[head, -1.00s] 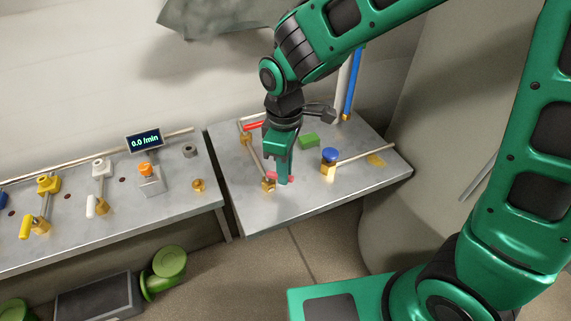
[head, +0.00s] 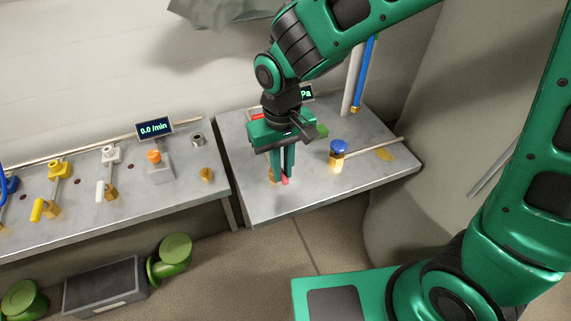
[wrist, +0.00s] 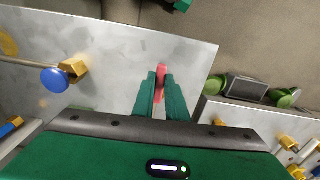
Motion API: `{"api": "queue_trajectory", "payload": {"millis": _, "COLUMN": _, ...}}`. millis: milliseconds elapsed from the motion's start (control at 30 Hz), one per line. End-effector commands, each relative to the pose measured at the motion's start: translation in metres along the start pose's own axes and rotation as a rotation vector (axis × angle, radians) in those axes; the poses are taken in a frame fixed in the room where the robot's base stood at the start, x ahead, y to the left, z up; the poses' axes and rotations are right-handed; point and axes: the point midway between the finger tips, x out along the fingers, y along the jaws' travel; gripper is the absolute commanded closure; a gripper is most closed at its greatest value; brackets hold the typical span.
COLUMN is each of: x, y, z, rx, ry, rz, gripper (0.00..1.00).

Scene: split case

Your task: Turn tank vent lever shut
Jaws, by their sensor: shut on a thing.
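A red lever handle (head: 286,181) is on the right-hand metal bench, close to its front edge. My gripper (head: 283,179) points down over it. In the wrist view, the red handle (wrist: 161,72) is between my two green fingertips (wrist: 161,86), which are closed on it. A brass fitting (head: 271,175) shows just left of the fingers. The rest of the lever and its pivot are hidden behind my gripper, so its angle is hard to tell.
A blue knob (head: 339,146) on a brass valve stands to the right, with a pipe running right. Another red piece (head: 256,116) and a green block (head: 321,130) lie behind my gripper. A display (head: 155,129) reads 0.0 /min on the left bench.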

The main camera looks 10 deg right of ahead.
Motion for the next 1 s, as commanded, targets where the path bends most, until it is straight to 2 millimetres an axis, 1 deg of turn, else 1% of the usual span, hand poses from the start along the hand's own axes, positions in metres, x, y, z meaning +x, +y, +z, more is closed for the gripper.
{"api": "queue_trajectory", "payload": {"millis": 33, "x": -0.0018, "y": 0.0006, "z": -0.0046, "rx": 0.022, "ry": 0.011, "rz": -0.001, "gripper": 1.0}}
{"api": "queue_trajectory", "payload": {"millis": 233, "x": -0.0017, "y": -0.001, "z": -0.0045, "rx": 0.064, "ry": 0.011, "rz": 0.0, "gripper": 1.0}}
{"api": "queue_trajectory", "payload": {"millis": 667, "x": -0.0015, "y": -0.0014, "z": -0.0042, "rx": 0.073, "ry": 0.01, "rz": 0.0, "gripper": 1.0}}
{"api": "queue_trajectory", "payload": {"millis": 700, "x": -0.0015, "y": -0.0014, "z": -0.0042, "rx": 0.073, "ry": 0.01, "rz": 0.0, "gripper": 0.85}}
{"api": "queue_trajectory", "payload": {"millis": 767, "x": -0.0014, "y": -0.0016, "z": -0.0038, "rx": 0.072, "ry": 0.008, "rz": 0.0, "gripper": 0.71}}
{"api": "queue_trajectory", "payload": {"millis": 800, "x": -0.0012, "y": -0.0017, "z": -0.0033, "rx": 0.071, "ry": 0.007, "rz": 0.0, "gripper": 0.69}}
{"api": "queue_trajectory", "payload": {"millis": 1000, "x": -0.0005, "y": -0.0021, "z": -0.0016, "rx": 0.068, "ry": 0.004, "rz": 0.0, "gripper": 0.69}}
